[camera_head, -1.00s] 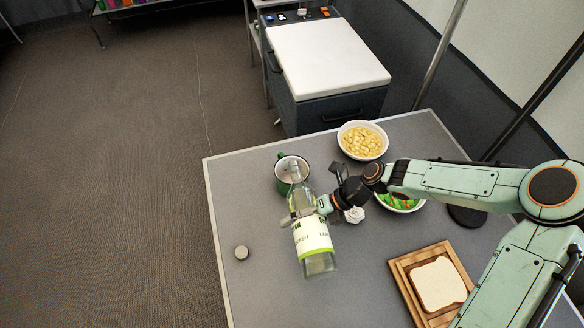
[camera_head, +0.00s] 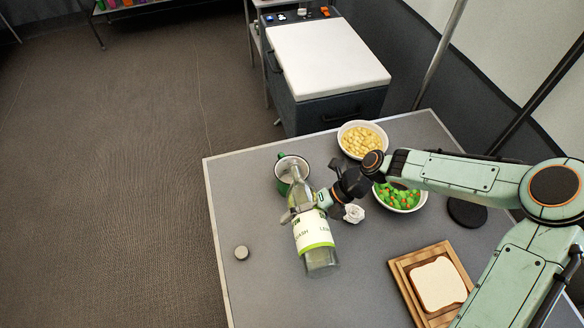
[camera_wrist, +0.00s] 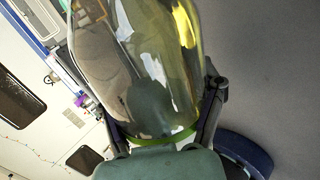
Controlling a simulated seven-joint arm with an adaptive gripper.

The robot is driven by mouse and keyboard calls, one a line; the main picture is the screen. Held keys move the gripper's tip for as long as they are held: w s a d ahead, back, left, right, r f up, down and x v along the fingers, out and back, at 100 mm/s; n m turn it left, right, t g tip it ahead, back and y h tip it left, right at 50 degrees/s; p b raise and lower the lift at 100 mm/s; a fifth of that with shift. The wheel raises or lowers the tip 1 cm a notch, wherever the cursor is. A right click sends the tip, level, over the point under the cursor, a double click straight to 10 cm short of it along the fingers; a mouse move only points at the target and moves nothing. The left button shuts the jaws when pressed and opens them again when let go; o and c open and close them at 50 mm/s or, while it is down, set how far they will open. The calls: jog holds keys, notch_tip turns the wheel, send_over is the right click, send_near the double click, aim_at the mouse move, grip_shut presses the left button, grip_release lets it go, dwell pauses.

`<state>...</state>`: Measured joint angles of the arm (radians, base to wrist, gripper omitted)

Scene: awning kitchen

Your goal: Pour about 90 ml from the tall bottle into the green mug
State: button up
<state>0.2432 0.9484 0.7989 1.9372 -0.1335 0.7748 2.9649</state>
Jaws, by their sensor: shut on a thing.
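The tall bottle (camera_head: 315,238) is clear glass with a white and green label. In the head view it is tilted, with its neck toward the green mug (camera_head: 283,172) and its base toward the front of the table. My gripper (camera_head: 306,208) is shut on the bottle around its middle. The bottle's neck overlaps the mug in this view. Whether the mouth is right over the mug's opening, and whether liquid is flowing, I cannot tell. In the wrist view the bottle's glass (camera_wrist: 135,70) fills the middle, between my fingers.
A bowl of yellow pieces (camera_head: 362,140) and a bowl of green and orange vegetables (camera_head: 400,198) stand right of the mug. A crumpled white thing (camera_head: 354,213) lies beside the bottle. A wooden board (camera_head: 404,282) holds bread (camera_head: 438,284).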

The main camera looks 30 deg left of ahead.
jog(key=shift+s+d+r, duration=0.25)
jog(key=shift+s+d, duration=0.2)
jog(key=shift+s, duration=0.1)
dwell(0.5)
jog(key=shift+r+g, duration=0.3)
dwell(1.3)
notch_tip(320, 180, down, 3)
jog(key=shift+s+n+t+y, duration=0.15)
jog(key=shift+n+t+y, duration=0.2)
jog(key=shift+t, duration=0.45)
jog(key=shift+a+f+t+y, duration=0.1)
jog(key=shift+f+t+y, duration=0.25)
jog(key=shift+f, duration=0.15)
dwell(0.8)
